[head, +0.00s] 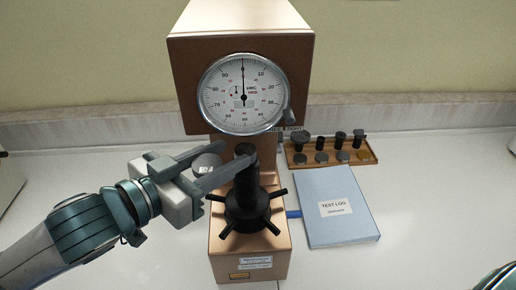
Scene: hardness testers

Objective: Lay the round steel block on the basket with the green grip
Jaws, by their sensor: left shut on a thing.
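The round steel block (206,163) is a pale grey disc with a small mark on its top. It is between the two fingers of my left gripper (230,155), which is shut on it. The gripper comes in from the left, with its fingertips at the black post of the brown hardness tester (240,30). I cannot tell whether the fingertips touch the post. The fingers hide part of the block's edge. No basket with a green grip shows in this view, and my right gripper does not show.
The tester's spoked black handwheel (250,210) is below my left gripper. A blue test log (335,232) lies to the right. Behind it, a wooden tray (368,158) holds several dark fittings.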

